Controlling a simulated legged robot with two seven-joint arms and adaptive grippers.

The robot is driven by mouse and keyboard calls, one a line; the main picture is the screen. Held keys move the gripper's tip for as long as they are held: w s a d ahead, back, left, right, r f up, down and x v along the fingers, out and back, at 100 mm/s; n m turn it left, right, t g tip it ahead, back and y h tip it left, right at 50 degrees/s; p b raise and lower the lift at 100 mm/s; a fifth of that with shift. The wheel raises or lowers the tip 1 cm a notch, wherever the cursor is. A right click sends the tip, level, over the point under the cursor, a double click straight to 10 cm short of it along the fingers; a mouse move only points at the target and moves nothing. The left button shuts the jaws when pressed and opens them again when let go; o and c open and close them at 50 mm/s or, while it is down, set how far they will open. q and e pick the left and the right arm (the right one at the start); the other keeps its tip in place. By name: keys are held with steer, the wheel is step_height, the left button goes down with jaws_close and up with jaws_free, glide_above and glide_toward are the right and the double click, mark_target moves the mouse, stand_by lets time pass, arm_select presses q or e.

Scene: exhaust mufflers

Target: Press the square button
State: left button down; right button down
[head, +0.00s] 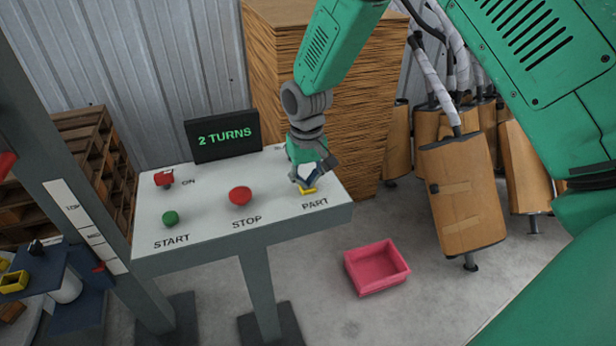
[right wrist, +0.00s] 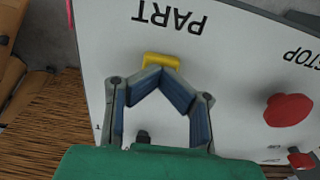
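The yellow square button (head: 307,191) sits above the word PART at the right front of the grey-white control panel (head: 205,205). It also shows in the right wrist view (right wrist: 165,58), right at the tips of my gripper. My right gripper (head: 305,185) points down over the button and partly hides it in the head view. In the right wrist view its two blue-padded fingers (right wrist: 160,69) bend inward and their tips meet, with nothing between them. I cannot tell whether the tips touch the button. My left gripper is in neither view.
The panel also carries a red STOP button (head: 240,196), a green START button (head: 170,218) and a red ON switch (head: 163,179). A display (head: 222,136) behind them reads "2 TURNS". A pink bin (head: 377,268) lies on the floor; mufflers (head: 460,195) stand at right.

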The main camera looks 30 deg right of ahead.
steer(key=shift+s+a+f, duration=0.1)
steer(key=shift+a+f, duration=0.05)
steer(key=shift+f, duration=0.15)
steer(key=shift+r+p, duration=0.3)
steer(key=shift+r, duration=0.05)
steer(key=r+p, duration=0.3)
steer(key=shift+d+r, duration=0.15)
steer(key=shift+d, duration=0.15)
step_height(320, 180, up, 10)
steer(key=shift+r, duration=0.15)
steer(key=shift+w+a, duration=0.2)
steer(key=shift+s, duration=0.1)
